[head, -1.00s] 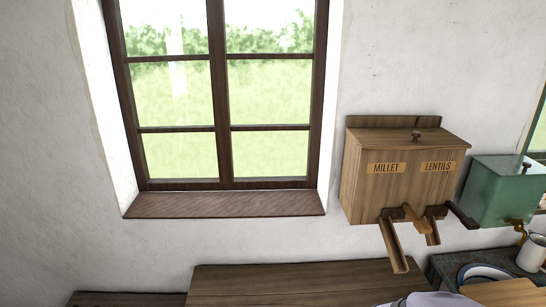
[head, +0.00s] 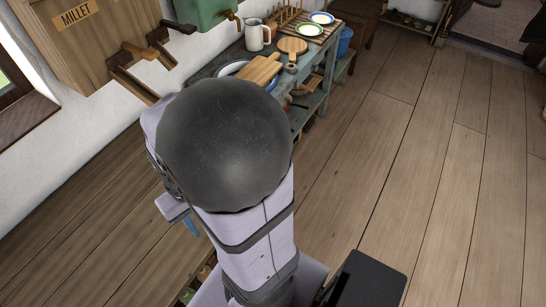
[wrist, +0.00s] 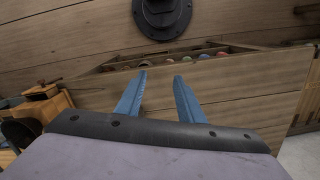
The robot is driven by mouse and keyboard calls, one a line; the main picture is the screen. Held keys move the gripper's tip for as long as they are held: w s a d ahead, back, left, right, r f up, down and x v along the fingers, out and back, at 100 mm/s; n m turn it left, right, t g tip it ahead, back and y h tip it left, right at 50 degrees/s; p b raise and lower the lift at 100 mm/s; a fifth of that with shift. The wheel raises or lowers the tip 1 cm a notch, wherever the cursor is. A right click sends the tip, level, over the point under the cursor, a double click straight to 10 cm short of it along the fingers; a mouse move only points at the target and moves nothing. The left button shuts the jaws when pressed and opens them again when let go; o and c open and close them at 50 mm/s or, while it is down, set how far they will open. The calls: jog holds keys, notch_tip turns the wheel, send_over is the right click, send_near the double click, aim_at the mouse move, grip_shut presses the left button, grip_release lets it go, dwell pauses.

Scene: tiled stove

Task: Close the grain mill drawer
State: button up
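My gripper (wrist: 160,76) shows two blue fingers in the wrist view, apart with nothing between them. In the head view a blue finger of my gripper (head: 190,226) shows beside my arm, over the wooden planks at the left. A small orange-brown wooden box with a dark top piece (wrist: 42,92) stands at the left edge of the wrist view, away from the fingers. It may be the grain mill, but I cannot tell. I cannot make out its drawer. In the head view my arm hides much of the middle.
A wooden dispenser (head: 100,35) and green metal box (head: 203,12) hang on the wall. A blue-grey table (head: 305,83) holds boards, plates and a mug (head: 256,35). Coloured round things (wrist: 222,54) lie behind a plank in the wrist view. The floor (head: 430,170) at right is clear.

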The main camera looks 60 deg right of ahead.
jog(key=s+d+f+m+t+y+b, duration=0.2)
jog(key=s+d+f+m+b, duration=0.5)
jog(key=f, duration=0.4)
jog(key=s+d+f+m+t+y+b, duration=0.25)
jog(key=s+d+f+m+b, duration=0.2)
jog(key=f+m, duration=0.55)
jog(key=s+d+f+m+t+y+b, duration=0.1)
jog(key=s+d+f+m+t+b, duration=0.35)
jog(key=f, duration=0.85)
jog(key=w+d+r+m+t+h+b, duration=0.1)
jog(key=w+d+r+m+t+h, duration=0.15)
jog(key=d, duration=0.35)
jog(key=w+d+r+m+t+h+b, duration=0.1)
jog(key=d+m, duration=0.3)
jog(key=d, duration=0.2)
jog(key=w+d+r+m+t+h, duration=0.1)
jog(key=d+r+m+t, duration=0.2)
jog(key=r, duration=0.4)
jog(key=w+d+r+m+t+h, duration=0.1)
jog(key=w+d+r+t, duration=0.15)
jog(key=d+r, duration=0.35)
jog(key=w+a+r+p, duration=0.1)
jog(key=w, duration=0.5)
jog(key=shift+w+m+t, duration=0.3)
jog(key=shift+w, duration=0.05)
jog(key=shift+c, duration=0.4)
